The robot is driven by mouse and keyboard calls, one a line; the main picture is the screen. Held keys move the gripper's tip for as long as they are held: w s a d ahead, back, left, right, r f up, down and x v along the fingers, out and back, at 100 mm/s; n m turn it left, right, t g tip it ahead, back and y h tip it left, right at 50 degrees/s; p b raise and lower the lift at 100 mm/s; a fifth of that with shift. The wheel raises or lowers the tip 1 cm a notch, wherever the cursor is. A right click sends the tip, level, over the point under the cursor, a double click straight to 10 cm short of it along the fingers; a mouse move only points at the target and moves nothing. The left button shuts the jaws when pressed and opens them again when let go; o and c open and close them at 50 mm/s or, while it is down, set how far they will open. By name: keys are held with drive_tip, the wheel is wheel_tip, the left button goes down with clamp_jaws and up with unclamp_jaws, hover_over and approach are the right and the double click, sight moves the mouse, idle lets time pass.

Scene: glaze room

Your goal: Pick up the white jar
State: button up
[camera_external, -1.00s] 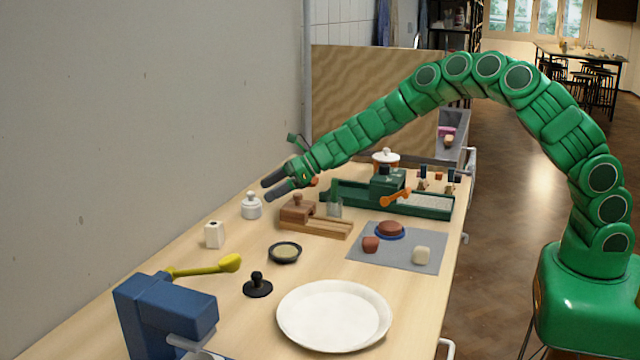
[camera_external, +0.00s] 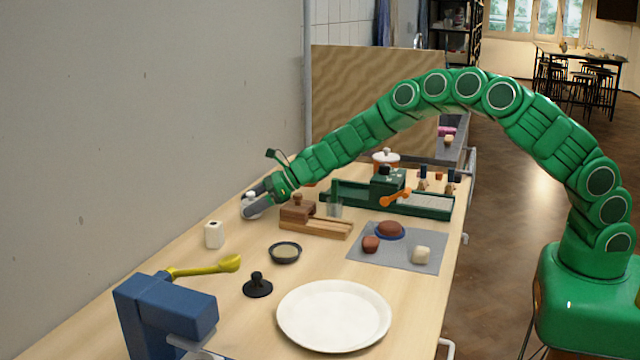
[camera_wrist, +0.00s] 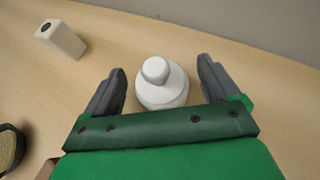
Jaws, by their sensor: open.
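The white jar (camera_wrist: 162,88) has a round knobbed lid and stands upright on the table. In the wrist view it sits between the two dark fingers of my gripper (camera_wrist: 160,84), with a gap on each side. The gripper is open. In the external view my gripper (camera_external: 254,201) is low at the jar, and its fingers cover much of the white jar (camera_external: 250,197).
A white block-like container with a dark hole (camera_external: 214,235) stands nearby on the table. A wooden press (camera_external: 316,219) and a green tool tray (camera_external: 430,206) are to the right. A grey wall (camera_external: 150,120) runs behind the jar. A small dark bowl (camera_external: 285,252) is nearer the camera.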

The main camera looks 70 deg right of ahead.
drive_tip(key=shift+w+a, duration=0.1)
drive_tip(key=c, duration=1.3)
